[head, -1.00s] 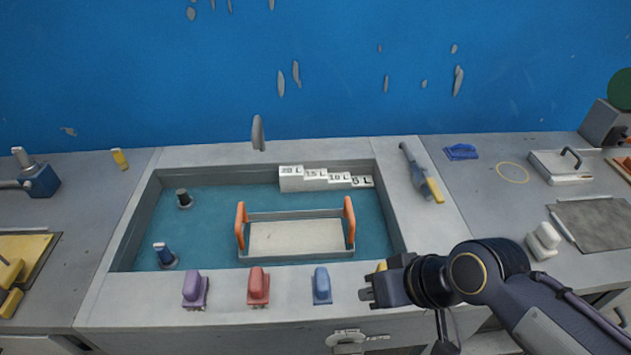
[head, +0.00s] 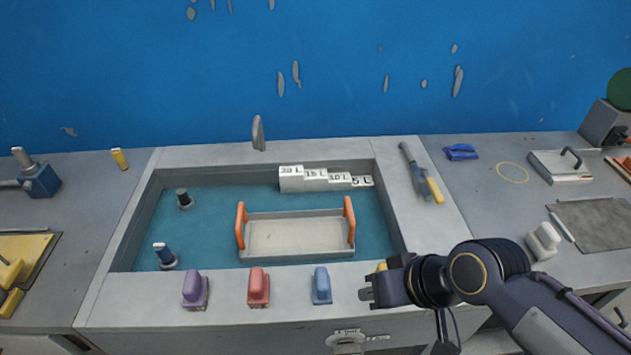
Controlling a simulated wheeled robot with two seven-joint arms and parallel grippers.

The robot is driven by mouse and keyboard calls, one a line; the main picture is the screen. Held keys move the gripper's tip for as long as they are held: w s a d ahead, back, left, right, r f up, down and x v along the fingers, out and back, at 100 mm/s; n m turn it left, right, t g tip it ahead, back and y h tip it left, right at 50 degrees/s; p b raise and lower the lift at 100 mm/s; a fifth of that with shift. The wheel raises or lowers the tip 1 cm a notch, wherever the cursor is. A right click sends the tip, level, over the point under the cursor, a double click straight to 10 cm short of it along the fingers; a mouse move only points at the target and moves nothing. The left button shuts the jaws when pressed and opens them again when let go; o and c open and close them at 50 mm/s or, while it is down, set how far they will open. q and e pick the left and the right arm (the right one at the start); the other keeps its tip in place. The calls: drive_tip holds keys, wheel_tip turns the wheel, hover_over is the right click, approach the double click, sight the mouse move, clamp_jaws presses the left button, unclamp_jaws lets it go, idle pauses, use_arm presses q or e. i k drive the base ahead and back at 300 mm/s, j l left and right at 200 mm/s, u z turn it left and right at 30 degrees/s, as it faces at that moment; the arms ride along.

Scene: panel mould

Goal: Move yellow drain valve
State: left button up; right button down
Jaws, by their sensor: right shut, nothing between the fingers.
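A small yellow part (head: 381,267), which looks like the yellow drain valve, shows just behind my right gripper on the front rim of the basin. Most of it is hidden by the gripper. My right gripper (head: 366,287) is shut and empty, pointing left over the front rim, right of the blue valve (head: 321,287). I cannot tell whether it touches the yellow part. A red valve (head: 258,288) and a purple valve (head: 195,290) stand further left in the same row. My left gripper is out of view.
The basin (head: 440,235) holds blue-green water, a tray with orange handles (head: 300,236) and white stepped litre marks (head: 305,179). A yellow-handled tool (head: 421,173) lies on the right rim. A white block (head: 543,241) stands right of my arm.

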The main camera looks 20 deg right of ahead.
sight(439, 199)
drive_tip(key=z, duration=1.6)
drive_tip(key=i+l+u, duration=0.1)
drive_tip(key=u, duration=1.4)
drive_tip(key=l+u, duration=0.1)
drive_tip(key=l, duration=0.45)
